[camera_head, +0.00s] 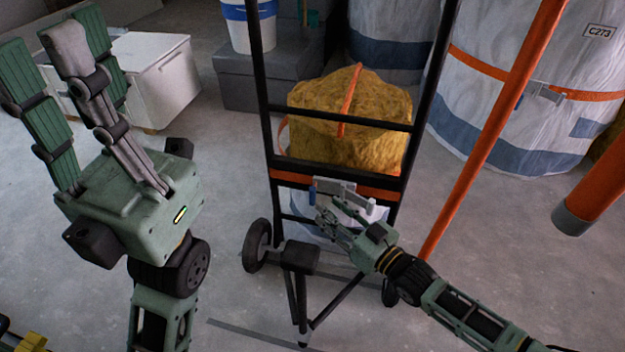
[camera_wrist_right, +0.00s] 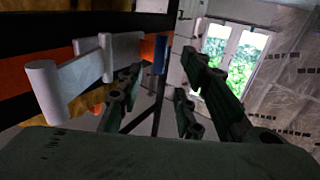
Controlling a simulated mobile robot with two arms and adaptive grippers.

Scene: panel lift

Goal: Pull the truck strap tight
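A black hand truck (camera_head: 262,110) stands upright and carries a yellow sack (camera_head: 385,108). An orange truck strap (camera_head: 290,175) runs across its front, with a grey metal ratchet (camera_head: 338,187) on it. In the right wrist view the ratchet (camera_wrist_right: 85,75) sits at the left, its round bar sticking out. My right gripper (camera_head: 328,212) is just below and in front of the ratchet; in the wrist view its fingers (camera_wrist_right: 165,95) are apart with nothing between them. My left gripper (camera_head: 60,45) is raised at the left, fingers spread and empty, far from the strap.
Large white wrapped drums (camera_head: 500,75) stand behind on the right. An orange pole (camera_head: 490,140) slants up right of the truck. A white box (camera_head: 155,75) and grey crate (camera_head: 245,85) stand behind on the left. The truck's wheel (camera_head: 257,245) rests on bare concrete floor.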

